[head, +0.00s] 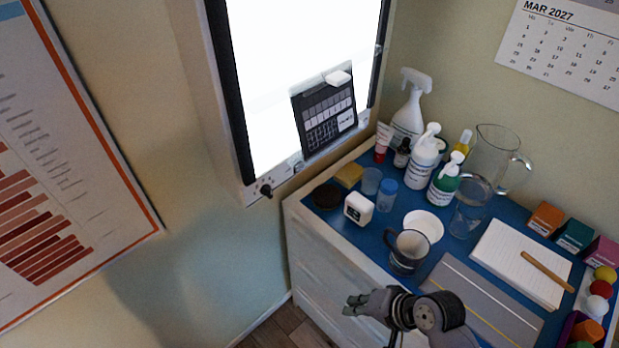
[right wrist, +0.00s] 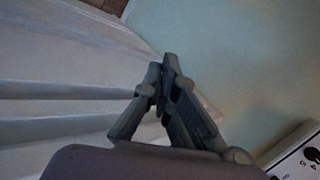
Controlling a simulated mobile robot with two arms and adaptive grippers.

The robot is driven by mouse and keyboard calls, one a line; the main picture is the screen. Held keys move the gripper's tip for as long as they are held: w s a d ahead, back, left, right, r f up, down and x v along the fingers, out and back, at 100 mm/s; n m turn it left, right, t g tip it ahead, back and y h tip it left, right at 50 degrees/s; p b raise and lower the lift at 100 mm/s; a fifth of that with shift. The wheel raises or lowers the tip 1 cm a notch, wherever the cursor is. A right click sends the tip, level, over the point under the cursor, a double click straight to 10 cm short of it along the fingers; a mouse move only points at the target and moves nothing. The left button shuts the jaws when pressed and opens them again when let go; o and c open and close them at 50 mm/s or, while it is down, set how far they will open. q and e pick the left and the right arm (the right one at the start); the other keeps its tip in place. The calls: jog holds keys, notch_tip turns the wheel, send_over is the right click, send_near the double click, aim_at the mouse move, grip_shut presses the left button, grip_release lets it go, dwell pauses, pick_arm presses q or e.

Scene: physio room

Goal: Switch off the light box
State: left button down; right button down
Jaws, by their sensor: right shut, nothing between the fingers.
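The light box (head: 275,85) hangs on the wall, and its panel glows bright white. A dark film or card (head: 325,112) covers its lower right part, under a small white clip (head: 338,78). On its lower edge are a black knob (head: 266,190) at the left and a small switch-like part (head: 298,165) further right. My right gripper (head: 352,304) is shut and empty, below the box and in front of the cabinet. In the right wrist view its fingertips (right wrist: 165,72) meet, touching nothing visible. My left gripper is not in view.
A cabinet with a blue top (head: 340,225) stands right of the box, holding bottles, a glass jug (head: 490,160), a mug (head: 408,252) and a notepad (head: 520,262). Wall below the box is clear.

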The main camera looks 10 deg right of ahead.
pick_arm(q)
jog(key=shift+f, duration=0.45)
pick_arm(e)
jog(key=w+d+r+m+t+y, duration=0.1)
jog(key=w+r+m+t+y, duration=0.2)
jog(key=w+r+m, duration=0.4)
jog(key=w+d+r+m+t+y, duration=0.2)
jog(key=w+r+m+t+y, duration=0.2)
jog(key=w+r+m, duration=0.3)
notch_tip(320, 180, up, 5)
jog(key=m, duration=0.6)
jog(key=shift+r+t, duration=0.15)
jog(key=shift+t, duration=0.15)
